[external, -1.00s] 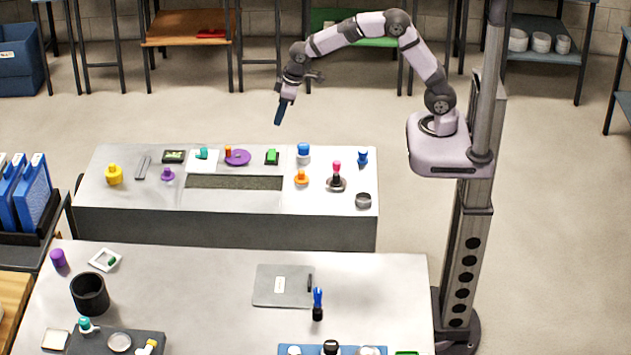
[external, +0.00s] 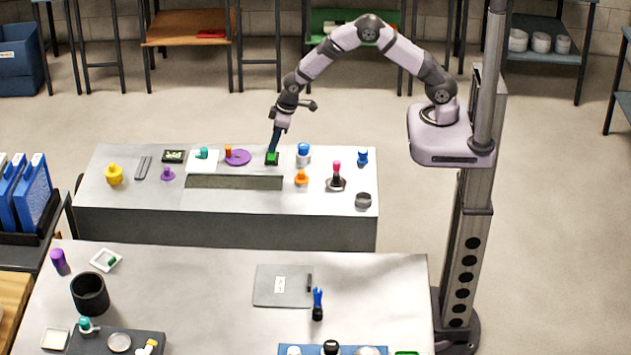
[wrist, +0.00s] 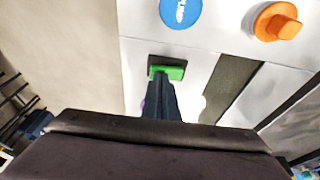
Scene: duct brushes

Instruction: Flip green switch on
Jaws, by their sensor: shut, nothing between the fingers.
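The green switch (external: 272,158) sits in a dark base on the far bench, right of a purple disc. It also shows in the wrist view (wrist: 168,70), just beyond my fingertips. My gripper (external: 273,148) is shut and empty, pointing down with its dark blue fingers at the switch. In the wrist view my fingers (wrist: 161,84) overlap the near edge of the green part. I cannot tell whether they touch it, or which way the switch is set.
On the same bench are a purple disc (external: 238,157), a blue-topped knob (external: 303,153) and an orange knob (external: 301,177). A dark slot (external: 235,182) runs in front of the switch.

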